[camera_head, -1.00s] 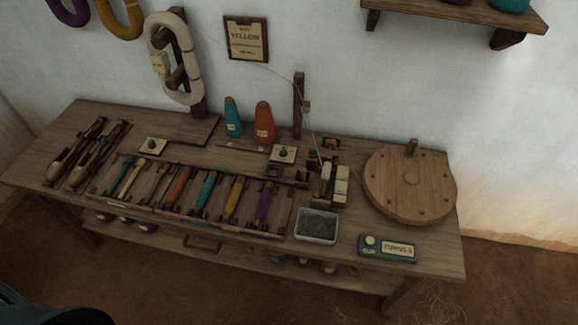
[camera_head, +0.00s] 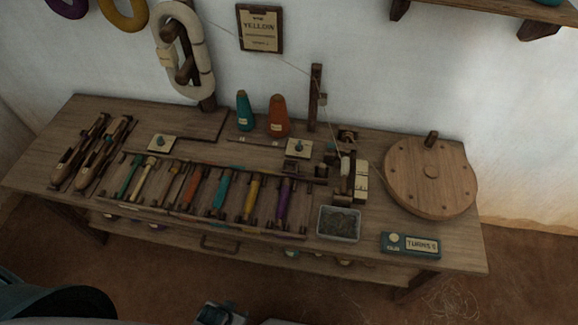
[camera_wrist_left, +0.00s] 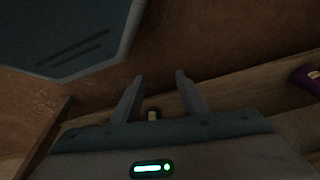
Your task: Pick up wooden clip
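I cannot pick out the wooden clip for certain. A small wooden piece (camera_head: 323,99) on the upright post at the back of the table may be it, but it is too small to tell. My left gripper (camera_head: 222,313) shows only partly at the bottom edge of the head view, in front of the table and well apart from that piece. In the left wrist view the left gripper (camera_wrist_left: 160,76) has its two fingers spread, with nothing held between them. My right gripper is not in view.
The wooden table (camera_head: 130,228) carries shuttles (camera_head: 92,153), a rack of coloured bobbins, two yarn cones (camera_head: 279,118), a metal tray (camera_head: 339,223), a round wooden wheel (camera_head: 430,178) and a counter box (camera_head: 411,245). A shelf (camera_head: 480,22) overhangs at upper right.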

